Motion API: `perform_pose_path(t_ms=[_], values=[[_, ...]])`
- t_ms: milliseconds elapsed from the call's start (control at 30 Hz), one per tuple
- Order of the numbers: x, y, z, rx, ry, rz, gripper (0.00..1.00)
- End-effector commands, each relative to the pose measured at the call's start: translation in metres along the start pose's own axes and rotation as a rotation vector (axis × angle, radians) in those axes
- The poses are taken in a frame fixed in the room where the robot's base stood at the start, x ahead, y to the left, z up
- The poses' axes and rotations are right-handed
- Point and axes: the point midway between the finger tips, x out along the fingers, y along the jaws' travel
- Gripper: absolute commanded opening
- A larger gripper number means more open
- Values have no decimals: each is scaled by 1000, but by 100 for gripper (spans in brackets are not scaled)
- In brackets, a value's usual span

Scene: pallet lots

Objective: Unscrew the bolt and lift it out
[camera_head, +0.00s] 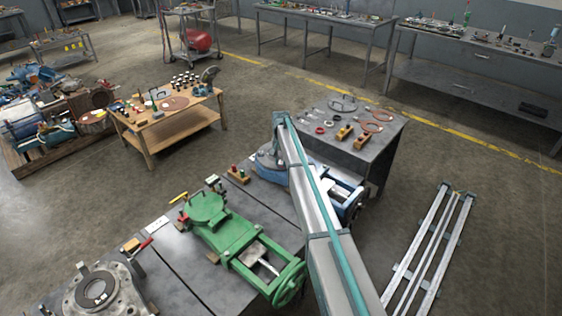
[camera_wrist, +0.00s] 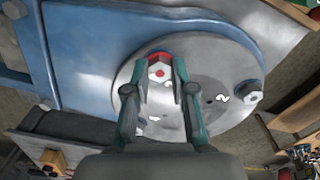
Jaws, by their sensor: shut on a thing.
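The bolt (camera_wrist: 157,72) shows in the wrist view as a pale hex head with a red spot in its middle. It is between the fingertips of my gripper (camera_wrist: 160,80), which is shut on it. It lies over the round grey flange plate (camera_wrist: 205,65) of a blue machine (camera_wrist: 100,45); I cannot tell how deep it is seated. Another hex bolt (camera_wrist: 250,86) stands at the flange's right edge. In the head view the blue machine (camera_head: 269,166) is partly behind my arm, and my gripper and the bolt are hidden there.
A green machine (camera_head: 228,230) stands left of my arm, with a grey round casting (camera_head: 120,300) nearer. A grey table (camera_head: 372,158) with rings and wooden blocks is close behind the blue machine. Metal rails (camera_head: 420,262) lie on the floor at right. A wooden workbench (camera_head: 172,125) stands farther left.

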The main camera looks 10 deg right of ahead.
Motion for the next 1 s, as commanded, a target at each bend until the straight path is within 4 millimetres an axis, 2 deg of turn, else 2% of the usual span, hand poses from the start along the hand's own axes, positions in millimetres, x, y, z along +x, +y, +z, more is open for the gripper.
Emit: perform_pose_path(t_ms=[167,267,1000], values=[[0,1,0,-30,0,1,0],[0,1,0,-120,-1,1,0],[-1,1,0,-1088,-2,1,0]])
